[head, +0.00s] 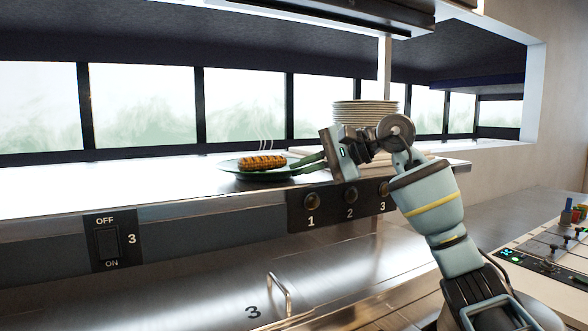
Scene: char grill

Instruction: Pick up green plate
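The green plate (232,168) lies on the steel shelf in front of the windows, left of my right gripper. A browned, grill-marked food piece (262,161) sits on it, with steam lines rising above. My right gripper (294,170) reaches in from the right, with its fingers pointing left at the plate's right rim. The fingers overlap the rim in the picture; I cannot tell whether they are closed on it. My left gripper is not in view.
A stack of pale plates (362,112) stands behind my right gripper. Numbered knobs (312,201) line the shelf's front edge, with an on/off switch (108,242) at left. A handle (280,292) sticks up below. The shelf's left side (90,188) is clear.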

